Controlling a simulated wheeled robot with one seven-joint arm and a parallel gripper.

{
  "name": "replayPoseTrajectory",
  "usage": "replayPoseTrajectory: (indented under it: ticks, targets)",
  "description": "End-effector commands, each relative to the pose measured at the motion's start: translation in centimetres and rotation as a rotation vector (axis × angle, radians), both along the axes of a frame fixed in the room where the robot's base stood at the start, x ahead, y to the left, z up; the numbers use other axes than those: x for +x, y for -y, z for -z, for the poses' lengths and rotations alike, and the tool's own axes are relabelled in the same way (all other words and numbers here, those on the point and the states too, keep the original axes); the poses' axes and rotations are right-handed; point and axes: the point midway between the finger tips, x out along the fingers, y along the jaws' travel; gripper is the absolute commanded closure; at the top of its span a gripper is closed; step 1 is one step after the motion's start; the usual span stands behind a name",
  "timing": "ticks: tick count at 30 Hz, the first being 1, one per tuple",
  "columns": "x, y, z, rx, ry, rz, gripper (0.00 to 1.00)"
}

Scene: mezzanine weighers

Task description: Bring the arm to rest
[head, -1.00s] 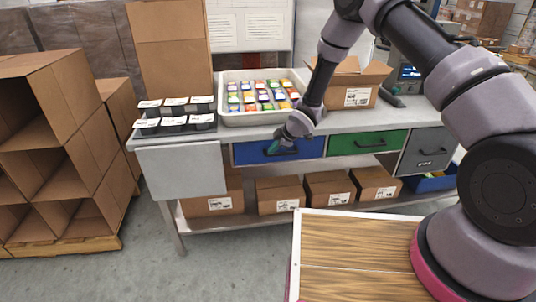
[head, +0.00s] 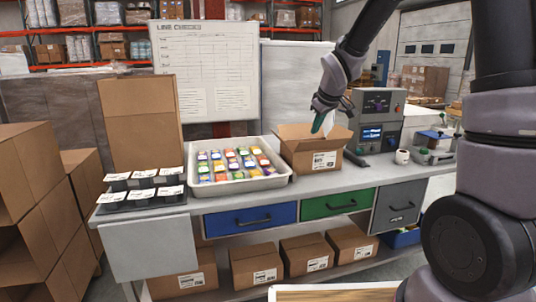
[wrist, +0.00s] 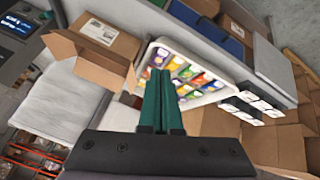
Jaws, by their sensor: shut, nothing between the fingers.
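My gripper (head: 322,122) hangs above the open cardboard box (head: 312,160) on the workbench. In the wrist view its two green fingers (wrist: 162,103) are together with nothing between them. My arm reaches in from the right side of the head view. The fingertips appear apart from the box and from the white tray of colourful packs, which lies beyond them in the wrist view.
The white tray (head: 284,184) stands left of the box, and black tubs with white lids (head: 143,194) are further left. Blue (head: 250,219) and green (head: 337,203) drawers look closed.

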Motion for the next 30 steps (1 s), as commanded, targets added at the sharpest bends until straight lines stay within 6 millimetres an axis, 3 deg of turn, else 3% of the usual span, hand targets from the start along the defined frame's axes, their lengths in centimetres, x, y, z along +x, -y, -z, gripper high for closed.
replayPoseTrajectory:
  ticks: [1,3,9,12,18,24,30]
  targets:
    - [-1.6,1.6,-2.3,0.032,0.004,0.070,1.00]
    - [-4.1,3.4,-4.7,0.081,-0.006,0.170,1.00]
    - [-12.2,7.6,-9.7,0.247,-0.039,0.433,1.00]
    - [-16.5,8.8,-11.4,0.343,-0.059,0.553,1.00]
    - [-24.1,9.7,-12.8,0.526,-0.101,0.733,1.00]
    - [-27.7,9.5,-13.0,0.625,-0.131,0.811,1.00]
    - [-28.2,9.5,-12.9,0.640,-0.139,0.824,1.00]
